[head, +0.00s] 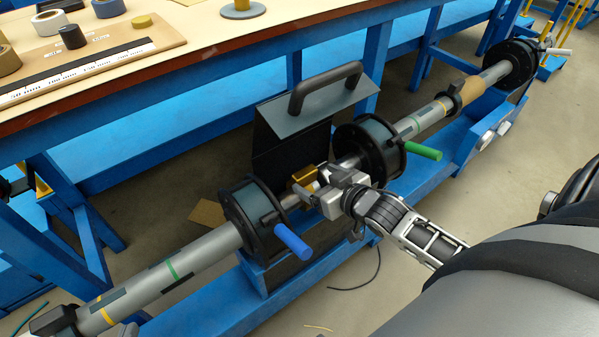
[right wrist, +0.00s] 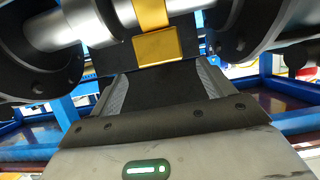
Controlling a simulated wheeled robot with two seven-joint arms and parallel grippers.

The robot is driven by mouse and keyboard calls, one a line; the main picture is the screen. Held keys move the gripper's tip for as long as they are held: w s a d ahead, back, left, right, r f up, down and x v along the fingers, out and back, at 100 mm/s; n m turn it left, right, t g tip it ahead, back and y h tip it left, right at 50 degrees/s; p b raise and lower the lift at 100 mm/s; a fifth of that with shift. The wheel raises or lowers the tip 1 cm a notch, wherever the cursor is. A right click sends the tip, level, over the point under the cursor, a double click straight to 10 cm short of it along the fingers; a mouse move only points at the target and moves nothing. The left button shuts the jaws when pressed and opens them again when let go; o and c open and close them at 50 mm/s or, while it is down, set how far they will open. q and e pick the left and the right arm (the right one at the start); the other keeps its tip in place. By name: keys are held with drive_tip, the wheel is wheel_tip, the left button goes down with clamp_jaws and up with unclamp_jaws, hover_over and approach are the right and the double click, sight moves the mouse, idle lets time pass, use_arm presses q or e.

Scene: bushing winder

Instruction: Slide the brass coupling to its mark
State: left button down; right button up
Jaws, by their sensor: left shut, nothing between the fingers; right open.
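The brass coupling (head: 303,179) is a gold block around the silver shaft between two black flanged bearings. The right wrist view shows its block (right wrist: 158,46) just ahead of and between my fingertips. My right gripper (head: 315,193) is open in front of it; no grip on it shows. A pale piece at the bottom left edge of the head view appears to be my left gripper (head: 125,329), mostly cut off, apart from the coupling and shut. Green (head: 174,270) and yellow (head: 106,316) bands ring the grey tube; I cannot tell which mark belongs to the coupling.
The left bearing (head: 254,216) has a blue handle (head: 291,241), the right bearing (head: 368,148) a green handle (head: 420,151). An open dark cover with a black handle (head: 325,87) stands behind the shaft. A workbench (head: 210,33) with tape rolls lies behind the blue frame.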

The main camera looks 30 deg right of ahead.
sight(312, 164)
drive_tip(key=b+x, duration=0.1)
drive_tip(key=x, duration=0.5)
drive_tip(key=shift+w+f, duration=0.1)
drive_tip(key=shift+w, duration=0.05)
drive_tip(key=shift+w+a+f, duration=0.1)
drive_tip(key=shift+w, duration=0.25)
drive_tip(key=shift+w+f+b, duration=0.1)
drive_tip(key=shift+w+b, duration=0.15)
drive_tip(key=shift+b, duration=0.05)
drive_tip(key=c, duration=1.4)
drive_tip(key=d, duration=0.3)
drive_tip(key=shift+w+p, duration=0.1)
drive_tip(key=shift+p, duration=0.3)
drive_tip(key=shift+d, duration=0.3)
drive_tip(key=o, duration=1.4)
